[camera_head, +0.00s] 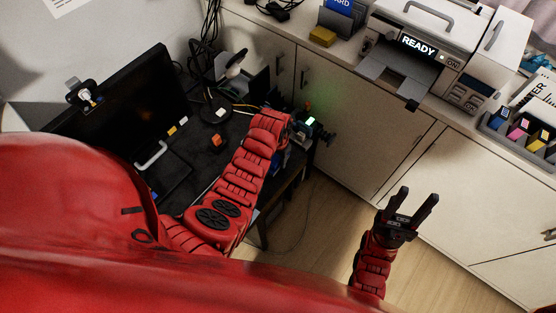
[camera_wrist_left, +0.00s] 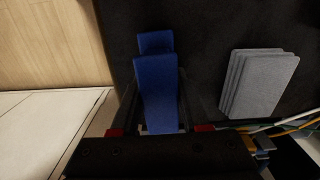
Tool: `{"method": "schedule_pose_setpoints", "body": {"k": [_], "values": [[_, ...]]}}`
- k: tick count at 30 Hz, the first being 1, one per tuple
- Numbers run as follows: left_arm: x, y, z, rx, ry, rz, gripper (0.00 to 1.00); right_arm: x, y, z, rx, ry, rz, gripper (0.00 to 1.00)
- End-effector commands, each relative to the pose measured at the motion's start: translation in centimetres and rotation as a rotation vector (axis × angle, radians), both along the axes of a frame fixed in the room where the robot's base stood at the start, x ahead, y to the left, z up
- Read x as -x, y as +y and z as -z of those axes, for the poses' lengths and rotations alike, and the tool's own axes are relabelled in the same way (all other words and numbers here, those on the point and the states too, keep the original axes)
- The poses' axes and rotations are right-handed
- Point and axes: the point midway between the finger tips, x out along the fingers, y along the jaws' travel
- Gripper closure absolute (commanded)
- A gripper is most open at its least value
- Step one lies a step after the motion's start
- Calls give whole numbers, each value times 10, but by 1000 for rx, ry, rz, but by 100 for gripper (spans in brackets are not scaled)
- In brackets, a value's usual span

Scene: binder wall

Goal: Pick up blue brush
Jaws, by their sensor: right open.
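The blue brush (camera_wrist_left: 158,92) is in the left wrist view, between the two dark fingers of my left gripper (camera_wrist_left: 158,95). It lies lengthwise along the fingers over a black surface. I cannot tell whether the fingers press on its sides or stand just apart from them. In the head view my left gripper (camera_head: 290,128) is at the right end of the black desk, mostly hidden by its own red arm. A bit of blue shows below it there. My right gripper (camera_head: 418,196) is open and empty, above the floor in front of the white cabinets.
A stack of grey slabs (camera_wrist_left: 258,82) lies right of the brush, with cables (camera_wrist_left: 280,126) below it. The black desk (camera_head: 195,150) holds a monitor (camera_head: 120,115), a lamp (camera_head: 232,68) and a small orange object (camera_head: 216,140). White cabinets (camera_head: 370,125) carry a printer (camera_head: 425,50).

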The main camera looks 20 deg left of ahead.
Motion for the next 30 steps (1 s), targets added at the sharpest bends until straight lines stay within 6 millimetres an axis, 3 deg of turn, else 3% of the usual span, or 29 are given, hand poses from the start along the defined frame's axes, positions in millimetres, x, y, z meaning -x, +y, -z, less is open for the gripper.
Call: {"method": "schedule_pose_setpoints", "body": {"k": [1,7,22,30], "values": [[0,0,0,0,0,0,66,0,0,0,0,0,0,50],[0,0,0,0,0,0,100,0,0,0,0,0,0,50],[-1,0,-4,1,-3,0,100,0,0,4,0,0,0,50],[-3,1,-28,0,-9,0,100,0,0,25,0,0,0,50]]}}
